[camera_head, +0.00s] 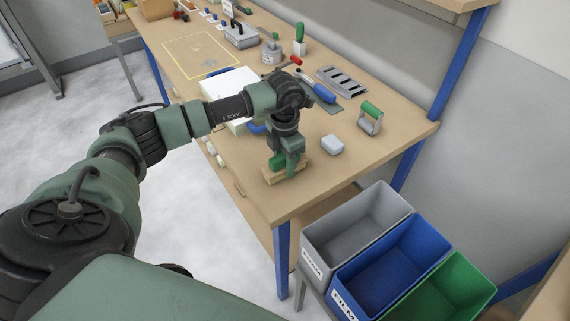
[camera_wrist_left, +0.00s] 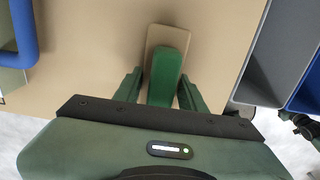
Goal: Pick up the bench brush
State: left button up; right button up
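The bench brush (camera_head: 272,178) appears as a pale wooden block with a green grip, lying near the front corner of the workbench. In the left wrist view its green grip (camera_wrist_left: 166,75) stands between my fingers and the wooden part (camera_wrist_left: 168,36) reaches out beyond them. My left gripper (camera_head: 288,166) points down over it. In the left wrist view the two fingers of my left gripper (camera_wrist_left: 160,92) are apart, one on each side of the grip, with a narrow gap at least on the left. The fingertips are partly hidden. My right gripper is not in view.
The workbench (camera_head: 330,175) also bears a light rounded block (camera_head: 332,145), a green-handled grey tool (camera_head: 370,119), a blue-handled tool (camera_head: 324,93) and a slotted metal plate (camera_head: 341,80). Grey (camera_head: 330,242), blue (camera_head: 350,276) and green (camera_head: 480,300) bins stand off its front right corner.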

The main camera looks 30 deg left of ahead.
pick_arm(q)
grip_shut()
jog(key=shift+r, duration=0.1)
jog(key=shift+w+r, duration=0.1)
jog(key=shift+r, duration=0.4)
notch_tip(320, 180, up, 19)
jog(key=b, duration=0.2)
jog(key=shift+b, duration=0.35)
